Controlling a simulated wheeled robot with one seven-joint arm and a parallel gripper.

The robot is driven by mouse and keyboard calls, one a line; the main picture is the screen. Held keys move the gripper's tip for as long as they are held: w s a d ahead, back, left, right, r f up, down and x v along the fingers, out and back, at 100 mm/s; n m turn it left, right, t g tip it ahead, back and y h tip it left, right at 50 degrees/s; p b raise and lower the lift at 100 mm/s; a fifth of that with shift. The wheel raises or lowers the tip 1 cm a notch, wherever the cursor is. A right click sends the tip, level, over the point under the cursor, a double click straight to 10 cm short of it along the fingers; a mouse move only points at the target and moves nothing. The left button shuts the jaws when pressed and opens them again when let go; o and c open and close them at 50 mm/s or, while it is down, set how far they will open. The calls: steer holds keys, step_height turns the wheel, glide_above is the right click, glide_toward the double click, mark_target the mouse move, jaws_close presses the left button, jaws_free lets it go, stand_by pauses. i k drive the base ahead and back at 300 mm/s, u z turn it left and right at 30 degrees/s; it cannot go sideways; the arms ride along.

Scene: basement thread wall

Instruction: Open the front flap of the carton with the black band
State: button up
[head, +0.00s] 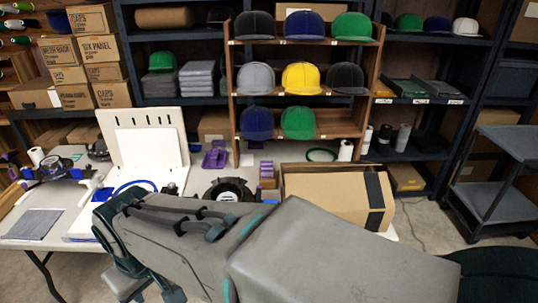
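The carton with the black band (322,188) is a brown cardboard box on the right end of the white table. Its black band (375,197) runs down the right part of the side facing me. The lower left of the carton is hidden behind my grey arm, which fills the lower middle of the head view. I cannot tell from here how its front flap stands. My gripper does not show; only arm links are visible.
A wooden rack of caps (303,78) stands behind the carton. A white machine (148,150) and purple parts (215,158) are on the table to the left. A grey cart (495,185) stands at the right, with open floor between it and the table.

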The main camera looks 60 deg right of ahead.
mark_target(359, 191)
steer(key=u, duration=0.1)
steer(key=i, duration=2.6)
steer(key=z, duration=4.35)
